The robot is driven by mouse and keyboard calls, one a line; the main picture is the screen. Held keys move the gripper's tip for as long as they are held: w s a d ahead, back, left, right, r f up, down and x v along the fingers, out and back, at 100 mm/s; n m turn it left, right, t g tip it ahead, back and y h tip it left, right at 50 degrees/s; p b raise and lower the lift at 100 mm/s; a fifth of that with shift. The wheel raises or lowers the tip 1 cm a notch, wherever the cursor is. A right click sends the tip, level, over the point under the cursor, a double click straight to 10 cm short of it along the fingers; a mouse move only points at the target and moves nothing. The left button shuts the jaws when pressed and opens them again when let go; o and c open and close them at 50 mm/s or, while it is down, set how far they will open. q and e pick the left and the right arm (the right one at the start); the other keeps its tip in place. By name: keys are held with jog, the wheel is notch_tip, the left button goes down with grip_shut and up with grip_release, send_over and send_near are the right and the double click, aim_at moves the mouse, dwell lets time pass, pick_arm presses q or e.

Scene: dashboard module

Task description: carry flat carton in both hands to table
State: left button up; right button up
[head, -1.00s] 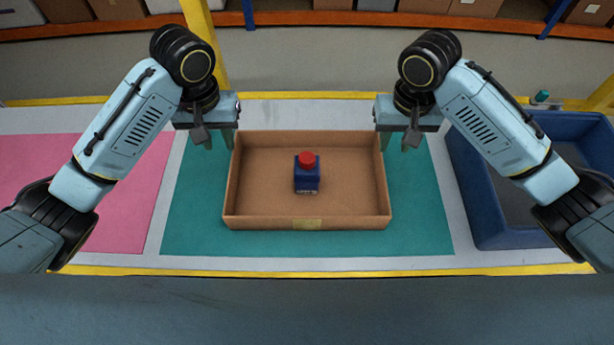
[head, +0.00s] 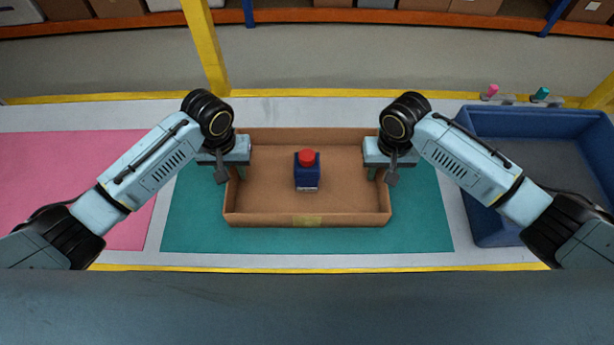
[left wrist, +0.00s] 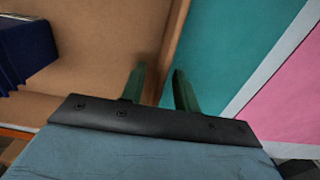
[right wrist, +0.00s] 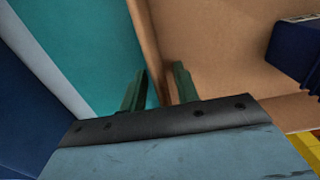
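The flat carton (head: 350,219) is a shallow, open brown tray lying level on the green mat (head: 420,225). A dark blue block with a red round top (head: 307,172) stands inside it, near the middle. My left gripper (head: 238,172) is at the carton's left wall. In the left wrist view its fingers (left wrist: 159,72) stand apart, one on each side of that wall. My right gripper (head: 377,172) is at the right wall. In the right wrist view its fingers (right wrist: 160,72) also straddle the wall with some gap showing. The fingertips are partly hidden in the head view.
A pink mat (head: 60,180) lies to the left of the green one. A dark blue bin (head: 480,215) stands to the right, with a pink and a teal item behind it. A yellow post (head: 207,50) rises behind the table. Shelves with boxes are beyond the floor.

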pick_arm(q)
jog(key=shift+f, duration=0.35)
pick_arm(e)
jog(key=shift+f, duration=0.4)
pick_arm(q)
grip_shut()
pick_arm(e)
grip_shut()
jog(key=shift+r, duration=0.1)
